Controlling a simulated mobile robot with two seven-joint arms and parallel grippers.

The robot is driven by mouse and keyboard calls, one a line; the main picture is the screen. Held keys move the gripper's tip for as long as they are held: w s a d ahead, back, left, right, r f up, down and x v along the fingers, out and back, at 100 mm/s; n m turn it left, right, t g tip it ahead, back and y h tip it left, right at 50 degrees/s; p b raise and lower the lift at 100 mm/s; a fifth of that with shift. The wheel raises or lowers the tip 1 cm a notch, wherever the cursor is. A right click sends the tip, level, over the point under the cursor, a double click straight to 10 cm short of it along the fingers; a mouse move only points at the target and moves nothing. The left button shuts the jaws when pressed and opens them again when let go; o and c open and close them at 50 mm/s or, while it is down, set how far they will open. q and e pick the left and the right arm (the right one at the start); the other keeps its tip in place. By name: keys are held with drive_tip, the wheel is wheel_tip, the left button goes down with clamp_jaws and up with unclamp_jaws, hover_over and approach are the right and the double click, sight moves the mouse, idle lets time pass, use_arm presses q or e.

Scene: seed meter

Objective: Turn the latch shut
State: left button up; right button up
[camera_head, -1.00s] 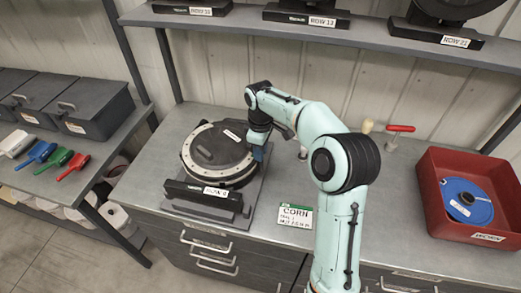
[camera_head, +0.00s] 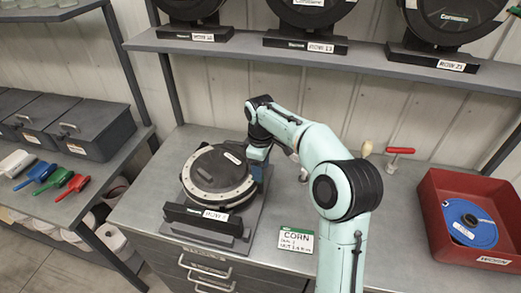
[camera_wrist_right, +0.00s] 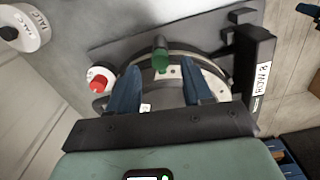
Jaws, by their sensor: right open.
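The seed meter (camera_head: 218,178) is a dark round housing with a pale rim, on a stand on the grey bench. My right gripper (camera_head: 260,164) is at its right side, coming from above. In the right wrist view, the open gripper's two blue fingers (camera_wrist_right: 161,72) point at the meter's edge. A green-tipped knob (camera_wrist_right: 161,60), perhaps the latch handle, shows in the gap between them; contact cannot be told. A red knob (camera_wrist_right: 97,84) on a pale disc is left of the fingers. The arm hides the latch in the head view. My left gripper is not in view.
A red bin (camera_head: 435,222) with a blue disc (camera_head: 470,222) stands at the right. A red-handled tool (camera_head: 400,151) is at the back. A CORN card (camera_head: 296,240) lies near the front edge. A shelf (camera_head: 370,57) with more meters runs above.

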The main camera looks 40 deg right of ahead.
wheel_tip(320, 180, up, 11)
drive_tip(key=shift+f, duration=0.2)
idle(0.6)
